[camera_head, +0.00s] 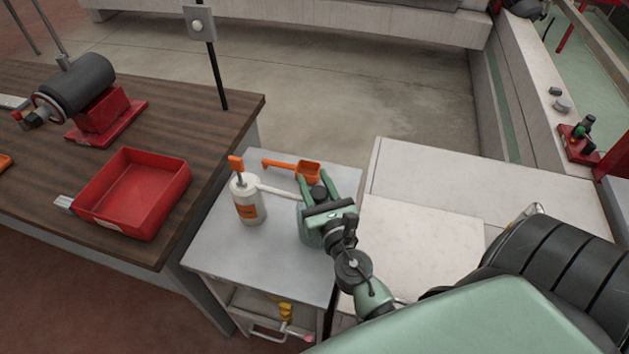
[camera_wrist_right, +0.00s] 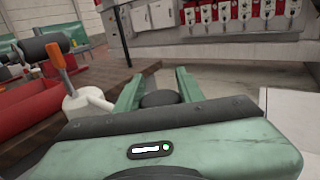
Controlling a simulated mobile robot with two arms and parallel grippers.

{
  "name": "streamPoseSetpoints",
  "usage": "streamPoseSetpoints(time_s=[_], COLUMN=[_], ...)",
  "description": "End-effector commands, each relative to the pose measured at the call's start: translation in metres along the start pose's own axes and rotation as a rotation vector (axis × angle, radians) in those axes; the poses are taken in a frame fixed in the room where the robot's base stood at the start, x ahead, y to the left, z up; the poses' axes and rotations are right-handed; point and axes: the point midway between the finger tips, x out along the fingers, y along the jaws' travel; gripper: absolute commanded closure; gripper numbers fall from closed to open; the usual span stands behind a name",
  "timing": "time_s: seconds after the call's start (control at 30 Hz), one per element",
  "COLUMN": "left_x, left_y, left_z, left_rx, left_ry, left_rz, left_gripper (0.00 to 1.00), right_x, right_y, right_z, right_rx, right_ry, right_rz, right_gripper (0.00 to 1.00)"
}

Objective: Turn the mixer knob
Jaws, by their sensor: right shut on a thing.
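My right gripper (camera_head: 316,195) reaches down over the grey cart top. Its green fingers are shut around a dark, round-topped knob (camera_head: 319,191), with one finger on each side. In the right wrist view the dark knob (camera_wrist_right: 160,98) sits between the two fingers (camera_wrist_right: 158,92). The mixer body below the knob is mostly hidden by my gripper, so I cannot tell how far the knob is turned. My left gripper is not in view.
A white bottle (camera_head: 247,203) with an orange label stands left of my gripper, a pale bar running from it toward the fingers. An orange scoop (camera_head: 308,171) lies behind. The wooden table (camera_head: 120,90) at left holds a red tray (camera_head: 135,232).

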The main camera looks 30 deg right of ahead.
Motion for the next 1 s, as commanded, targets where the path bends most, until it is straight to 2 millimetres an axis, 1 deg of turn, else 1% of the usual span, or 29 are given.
streamPoseSetpoints(time_s=[0.23,0.7,1.0], left_x=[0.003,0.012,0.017], left_y=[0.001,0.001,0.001], left_z=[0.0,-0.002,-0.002], left_rx=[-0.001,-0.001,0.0], left_ry=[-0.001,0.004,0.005], left_rz=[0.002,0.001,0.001], left_gripper=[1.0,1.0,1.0], right_x=[0.0,-0.001,-0.001], right_y=[0.0,0.005,0.007], right_z=[0.0,-0.001,0.0], right_rx=[-0.002,-0.003,-0.001], right_ry=[-0.001,-0.001,-0.002], right_rz=[0.035,0.183,0.245], right_gripper=[1.0,1.0,1.0])
